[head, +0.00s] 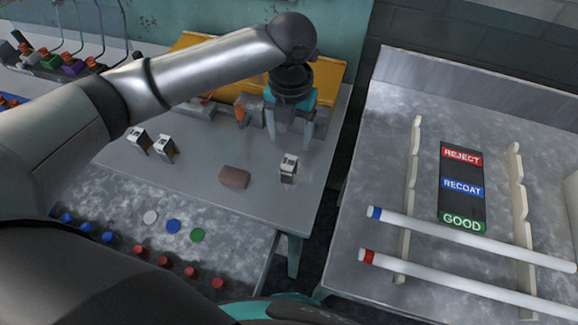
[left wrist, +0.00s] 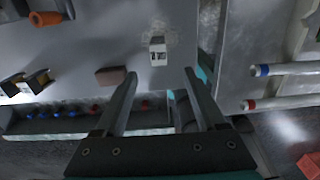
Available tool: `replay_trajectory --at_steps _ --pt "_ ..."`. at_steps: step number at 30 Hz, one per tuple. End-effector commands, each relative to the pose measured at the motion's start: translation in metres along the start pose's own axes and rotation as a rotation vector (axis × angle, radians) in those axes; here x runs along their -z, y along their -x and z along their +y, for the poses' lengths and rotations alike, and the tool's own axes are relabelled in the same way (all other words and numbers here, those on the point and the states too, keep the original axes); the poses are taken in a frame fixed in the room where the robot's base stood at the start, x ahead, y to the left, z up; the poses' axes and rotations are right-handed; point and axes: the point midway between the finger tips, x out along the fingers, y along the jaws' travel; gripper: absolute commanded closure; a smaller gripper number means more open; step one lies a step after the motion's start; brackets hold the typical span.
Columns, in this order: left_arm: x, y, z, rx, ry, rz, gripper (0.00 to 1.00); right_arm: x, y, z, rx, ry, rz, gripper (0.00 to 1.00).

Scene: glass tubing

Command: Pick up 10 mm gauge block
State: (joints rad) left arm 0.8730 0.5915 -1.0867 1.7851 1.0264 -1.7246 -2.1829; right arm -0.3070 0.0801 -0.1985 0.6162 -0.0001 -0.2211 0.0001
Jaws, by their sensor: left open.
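A small pale block with dark markings (head: 289,163) stands alone near the right edge of the grey bench. It also shows in the left wrist view (left wrist: 158,50), just beyond my fingertips. Two similar blocks (head: 138,137) (head: 164,147) stand side by side further left on the bench. The markings are too small to read, so I cannot tell which one is 10 mm. My left gripper (head: 293,138) is open and empty, pointing down above and behind the lone block; in the left wrist view its fingers (left wrist: 160,75) are spread apart. My right gripper is not in view.
A brown block (head: 234,177) lies left of the lone block. Red knobs (head: 165,262) and coloured discs (head: 173,226) line the front. A gap separates the bench from a right table with white tubes (head: 470,233) on racks and a REJECT/RECOAT/GOOD sign (head: 462,187).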

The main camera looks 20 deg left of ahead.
Motion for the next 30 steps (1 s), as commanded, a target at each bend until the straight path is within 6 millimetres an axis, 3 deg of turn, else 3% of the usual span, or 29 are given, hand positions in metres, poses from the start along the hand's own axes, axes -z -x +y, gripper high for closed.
replay_trajectory --at_steps 3,11,19,29,30 --pt "0.001 -0.022 0.0 0.001 0.0 0.002 0.28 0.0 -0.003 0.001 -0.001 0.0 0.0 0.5" --pt "0.0 -0.041 0.0 0.001 0.0 0.0 0.28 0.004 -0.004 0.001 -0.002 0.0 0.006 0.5" --pt "0.001 -0.08 0.002 0.0 0.001 0.001 0.28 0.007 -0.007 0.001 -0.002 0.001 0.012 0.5" --pt "0.001 -0.088 0.003 0.0 -0.001 -0.002 0.28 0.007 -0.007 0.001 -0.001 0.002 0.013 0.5" --pt "0.001 -0.088 0.003 0.0 -0.001 -0.002 0.31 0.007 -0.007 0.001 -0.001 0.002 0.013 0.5"
